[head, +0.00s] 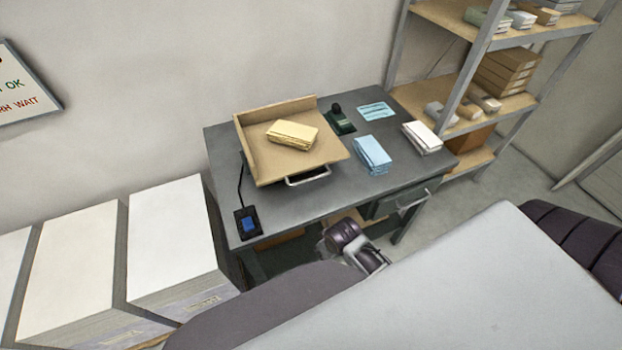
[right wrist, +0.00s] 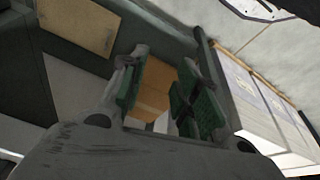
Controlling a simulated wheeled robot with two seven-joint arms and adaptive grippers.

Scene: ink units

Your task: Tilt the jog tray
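The jog tray (head: 265,165) is a tan board with raised walls at its left and back, on the grey desk (head: 390,178). A stack of yellow paper (head: 292,134) lies on it. A metal handle (head: 307,177) shows at its front edge. A black switch box with a blue button (head: 247,222) sits at the desk's front left corner, with a cable. My right gripper (right wrist: 158,68) is open in the right wrist view, with nothing held between its green pads. In the head view my right wrist is below the desk's front edge, apart from the tray. My left gripper is out of view.
Blue packets (head: 372,155), a white stack (head: 422,138), a blue sheet (head: 375,111) and a dark green device (head: 339,121) are on the desk. Large white paper stacks (head: 170,235) stand at left. A shelf rack (head: 480,60) is at right. A drawer handle (head: 413,199) juts out front.

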